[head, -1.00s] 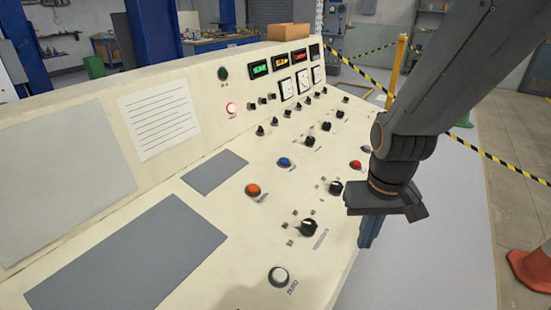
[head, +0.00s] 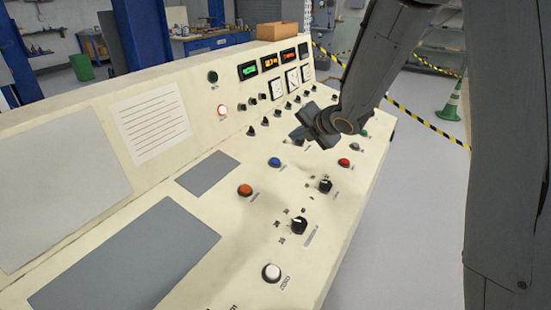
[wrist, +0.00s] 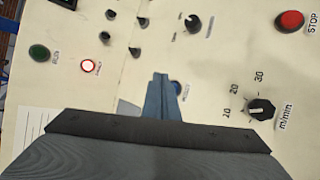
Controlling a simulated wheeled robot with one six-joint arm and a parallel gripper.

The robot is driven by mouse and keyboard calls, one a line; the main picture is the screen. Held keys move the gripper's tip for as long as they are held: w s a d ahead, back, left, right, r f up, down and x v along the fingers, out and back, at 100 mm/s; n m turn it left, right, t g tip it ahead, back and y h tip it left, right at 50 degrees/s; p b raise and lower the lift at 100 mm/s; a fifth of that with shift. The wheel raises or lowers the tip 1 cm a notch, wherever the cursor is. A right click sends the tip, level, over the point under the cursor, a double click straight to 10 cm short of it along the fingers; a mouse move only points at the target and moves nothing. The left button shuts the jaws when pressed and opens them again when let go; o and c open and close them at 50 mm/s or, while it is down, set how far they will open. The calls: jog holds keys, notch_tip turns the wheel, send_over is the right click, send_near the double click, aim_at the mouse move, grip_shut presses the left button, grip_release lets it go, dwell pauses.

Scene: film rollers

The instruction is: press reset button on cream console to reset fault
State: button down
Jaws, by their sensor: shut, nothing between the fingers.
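The cream console (head: 130,185) has a sloped panel of buttons and knobs. A blue button (head: 275,161) sits mid-panel; in the wrist view this blue button (wrist: 178,88) is partly hidden by my fingers, and its small label is unreadable. A red lamp (head: 222,110) is lit on the upright face; it also glows in the wrist view (wrist: 88,66). My gripper (head: 298,137) is over the panel, up and right of the blue button in the head view. In the wrist view my gripper (wrist: 159,78) is shut and empty, its tips beside the button; contact cannot be told.
An orange button (head: 245,190), a white button (head: 271,272) and a red button (head: 344,162), labelled STOP in the wrist view (wrist: 289,21), share the panel. A black knob (head: 325,186) and several switches stand around. A green cone (head: 450,107) is on the floor behind.

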jog(key=a+n, duration=0.1)
jog(key=a+n+y, duration=0.1)
jog(key=w+a+r+n, duration=0.1)
jog(key=n, duration=0.1)
jog(key=shift+y, duration=0.4)
jog(key=shift+f, duration=0.15)
jog(key=b, duration=0.5)
send_over(275, 161)
jog(key=s+d, duration=0.1)
jog(key=d, duration=0.1)
notch_tip(275, 161, down, 7)
jog(key=shift+s+r, duration=0.1)
jog(key=shift+s, duration=0.05)
jog(key=shift+a+f+b, duration=0.2)
jog(key=shift+f+b, duration=0.6)
dwell(0.5)
jog(key=shift+f+b, duration=0.45)
jog(key=shift+b, duration=0.1)
